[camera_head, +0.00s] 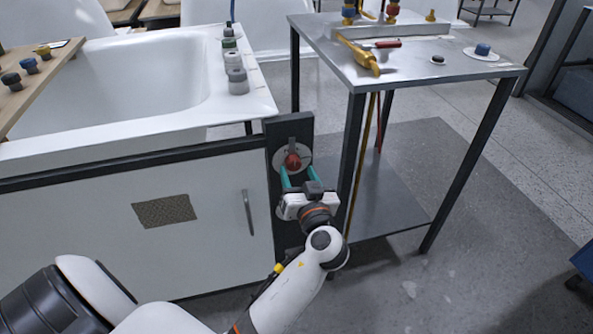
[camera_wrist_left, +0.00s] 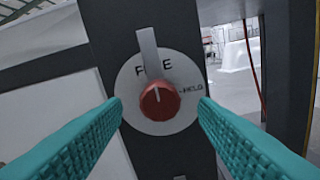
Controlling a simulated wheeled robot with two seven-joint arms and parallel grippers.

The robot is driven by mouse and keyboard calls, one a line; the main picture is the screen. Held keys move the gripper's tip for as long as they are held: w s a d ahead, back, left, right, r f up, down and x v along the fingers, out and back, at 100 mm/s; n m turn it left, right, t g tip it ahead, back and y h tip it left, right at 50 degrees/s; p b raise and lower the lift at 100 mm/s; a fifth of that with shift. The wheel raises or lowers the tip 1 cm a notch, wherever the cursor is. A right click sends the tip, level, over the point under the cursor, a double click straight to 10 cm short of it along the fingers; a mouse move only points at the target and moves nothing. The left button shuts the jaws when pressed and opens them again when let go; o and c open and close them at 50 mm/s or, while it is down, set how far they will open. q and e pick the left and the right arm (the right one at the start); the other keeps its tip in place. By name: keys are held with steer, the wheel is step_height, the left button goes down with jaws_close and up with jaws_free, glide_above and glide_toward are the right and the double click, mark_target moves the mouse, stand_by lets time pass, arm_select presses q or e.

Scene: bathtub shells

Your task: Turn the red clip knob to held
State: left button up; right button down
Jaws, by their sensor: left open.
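The red clip knob (camera_head: 293,161) sits on a round pale dial plate on a dark upright panel at the tub's corner. In the left wrist view the red knob (camera_wrist_left: 160,101) is near the middle, and its white pointer line points up, toward the word "FREE". A mark reading "HELD" is on the dial plate (camera_wrist_left: 130,83) to the right of the knob. A grey bar covers part of "FREE". My left gripper (camera_head: 298,177) is open, with its teal fingers either side of the knob and apart from it. My right gripper is not in view.
The white bathtub (camera_head: 130,80) stands behind the panel, with several small grey and green fittings on its rim. A metal table (camera_head: 450,72) with brass fittings stands just right of the panel. Its dark leg is close to my left gripper.

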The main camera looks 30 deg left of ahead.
arm_select(q)
steer(key=shift+x, duration=1.05)
steer(key=c, duration=1)
